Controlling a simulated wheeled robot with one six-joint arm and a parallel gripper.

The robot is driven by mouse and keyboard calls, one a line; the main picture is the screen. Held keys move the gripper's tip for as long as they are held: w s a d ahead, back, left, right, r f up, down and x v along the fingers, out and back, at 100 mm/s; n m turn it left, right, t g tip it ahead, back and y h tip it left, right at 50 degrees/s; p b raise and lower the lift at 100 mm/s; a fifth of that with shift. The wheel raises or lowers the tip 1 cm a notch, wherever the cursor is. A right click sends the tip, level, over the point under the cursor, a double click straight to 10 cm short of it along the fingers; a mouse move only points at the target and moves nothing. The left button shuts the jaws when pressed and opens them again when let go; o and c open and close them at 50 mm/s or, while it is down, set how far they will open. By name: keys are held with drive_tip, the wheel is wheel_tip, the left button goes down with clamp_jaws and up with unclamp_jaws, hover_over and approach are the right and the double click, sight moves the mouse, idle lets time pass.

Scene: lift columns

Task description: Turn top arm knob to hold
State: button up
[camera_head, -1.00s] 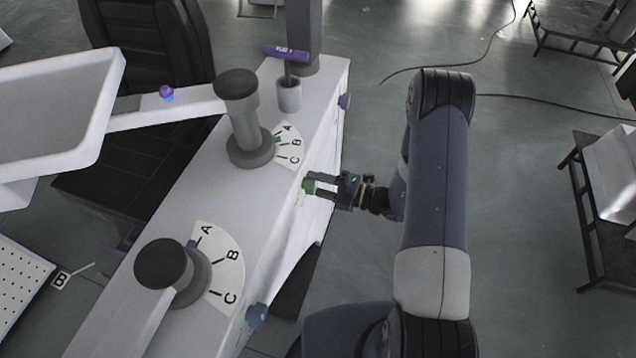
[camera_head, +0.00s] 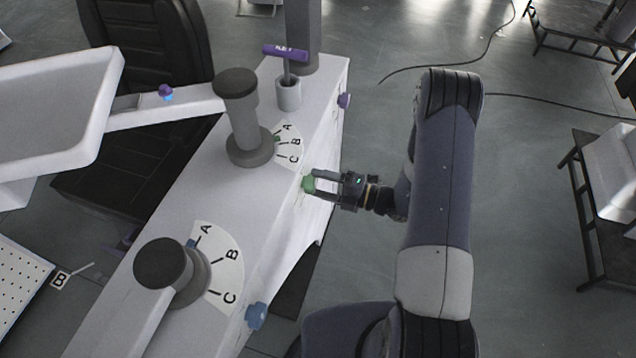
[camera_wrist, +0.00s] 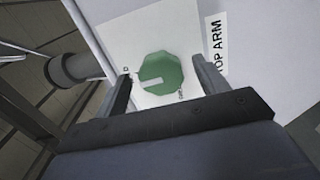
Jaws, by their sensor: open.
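The top arm knob is a green, many-sided knob (camera_wrist: 161,74) with a pale pointer mark, set on a white label plate beside the words "TOP ARM". Its pointer lies toward the left side of the plate in the wrist view, near partly hidden small lettering. In the head view the green knob (camera_head: 309,184) sits on the side face of the white cabinet. My gripper (camera_wrist: 160,88) is open, with one finger on each side of the knob and a visible gap to each in the wrist view. My gripper also shows in the head view (camera_head: 322,184), reaching the knob from the right.
The white cabinet (camera_head: 215,155) carries two dark columns with A-B-C dials. A white tray arm (camera_head: 165,112) extends left. Floor right of the cabinet is clear around my arm.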

drive_tip(key=b+v, duration=0.1)
drive_tip(key=v, duration=0.8)
drive_tip(key=shift+d, duration=0.25)
drive_tip(key=shift+s+a, duration=0.1)
drive_tip(key=p+x, duration=0.1)
drive_tip(key=x, duration=0.9)
drive_tip(key=shift+a, duration=0.35)
